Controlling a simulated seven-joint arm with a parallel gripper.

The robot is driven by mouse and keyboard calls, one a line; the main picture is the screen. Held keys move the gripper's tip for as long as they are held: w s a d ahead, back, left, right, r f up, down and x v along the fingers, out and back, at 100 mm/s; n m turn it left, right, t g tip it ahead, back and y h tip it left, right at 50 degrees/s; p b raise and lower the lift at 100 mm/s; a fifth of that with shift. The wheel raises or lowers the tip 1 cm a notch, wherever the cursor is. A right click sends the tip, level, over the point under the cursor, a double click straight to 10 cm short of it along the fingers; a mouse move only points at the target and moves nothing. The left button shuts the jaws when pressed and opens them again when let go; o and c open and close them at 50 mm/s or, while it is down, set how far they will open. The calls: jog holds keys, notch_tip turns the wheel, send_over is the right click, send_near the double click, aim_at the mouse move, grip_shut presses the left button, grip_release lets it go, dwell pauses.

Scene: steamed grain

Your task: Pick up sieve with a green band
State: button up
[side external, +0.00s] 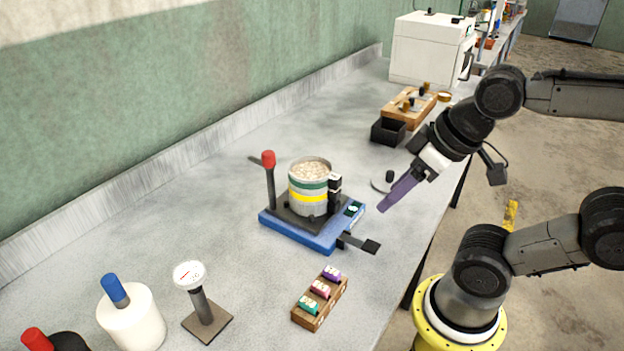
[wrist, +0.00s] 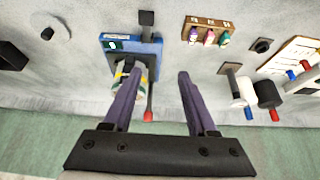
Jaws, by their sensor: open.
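The sieve with a green band (side external: 310,173) sits on top of a short stack, with pale grain visible in its open top. Below it is a yellow-banded part (side external: 309,198). The stack stands upright on a blue-based device (side external: 290,233). My gripper (side external: 384,206) has purple fingers and is open and empty, above the bench to the right of the stack and apart from it. In the wrist view, my gripper (wrist: 160,73) has its fingers spread.
A red-knobbed lever (side external: 269,160) rises at the stack's left, and a black clamp (side external: 335,190) at its right. A wooden block with coloured tags (side external: 320,298) and a dial gauge (side external: 190,275) stand in front. A black box (side external: 388,132) stands behind. Bench left of the device is clear.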

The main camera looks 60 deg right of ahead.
jog(key=shift+o, duration=0.2)
jog(key=shift+o, duration=0.7)
